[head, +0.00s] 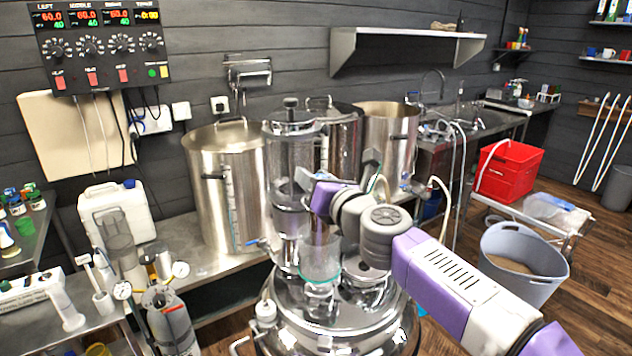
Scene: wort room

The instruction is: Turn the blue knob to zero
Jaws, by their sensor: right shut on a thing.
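My right arm comes in from the lower right. Its gripper (308,183) is in front of the tall clear and steel column (291,150) on the domed steel vessel. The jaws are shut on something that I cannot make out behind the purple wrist. No blue knob shows clearly. A small blue handle (250,242) is on the tap low on the left steel pot (222,160). The control panel (100,45) on the wall has several dark dials and red digits. My left gripper is not in view.
A clear glass vessel (320,262) stands below my wrist on the domed steel vessel (335,318). More steel pots (388,135) stand behind. A gas cylinder (170,318) and a white jug (117,215) are at left. A red crate (508,170) and a grey tub (523,262) are at right.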

